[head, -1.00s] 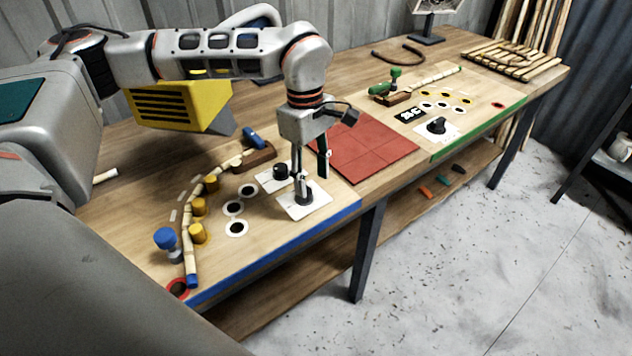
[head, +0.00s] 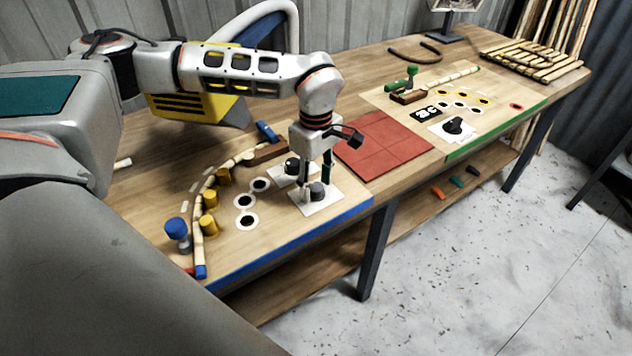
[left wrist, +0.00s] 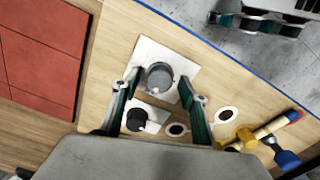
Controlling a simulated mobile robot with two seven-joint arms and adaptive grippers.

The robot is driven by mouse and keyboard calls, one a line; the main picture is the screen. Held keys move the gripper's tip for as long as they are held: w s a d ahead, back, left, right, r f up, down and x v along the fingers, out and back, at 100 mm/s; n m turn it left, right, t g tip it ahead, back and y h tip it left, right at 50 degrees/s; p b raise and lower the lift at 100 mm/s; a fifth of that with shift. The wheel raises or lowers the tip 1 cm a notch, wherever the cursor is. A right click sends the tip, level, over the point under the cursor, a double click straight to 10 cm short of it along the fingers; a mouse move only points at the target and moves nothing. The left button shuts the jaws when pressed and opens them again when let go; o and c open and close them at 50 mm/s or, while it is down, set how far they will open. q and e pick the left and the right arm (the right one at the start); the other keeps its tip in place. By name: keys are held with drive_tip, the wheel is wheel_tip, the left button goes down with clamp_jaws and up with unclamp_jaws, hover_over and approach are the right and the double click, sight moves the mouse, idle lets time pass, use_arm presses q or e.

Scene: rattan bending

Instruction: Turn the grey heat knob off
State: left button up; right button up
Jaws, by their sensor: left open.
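The grey heat knob (head: 318,191) sits on a white square plate (head: 324,208) near the blue front edge of the table. It also shows in the left wrist view (left wrist: 159,76), on its plate (left wrist: 147,48). My left gripper (head: 316,182) is over this plate, pointing down, open and empty. In the left wrist view its two fingers (left wrist: 158,92) are spread, one on each side of the grey knob, with gaps between them and the knob. I cannot tell how far the fingertips are above the plate. My right gripper is not in view.
A black knob (head: 292,165) on another white plate stands just behind. Yellow pegs (head: 209,224), a blue-topped peg (head: 177,229) and a curved rattan strip (head: 197,226) lie to the left. Red tiles (head: 383,146) are flat to the right, with a second station (head: 453,125) beyond.

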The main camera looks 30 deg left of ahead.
use_arm(q)
drive_tip(key=c, duration=1.1)
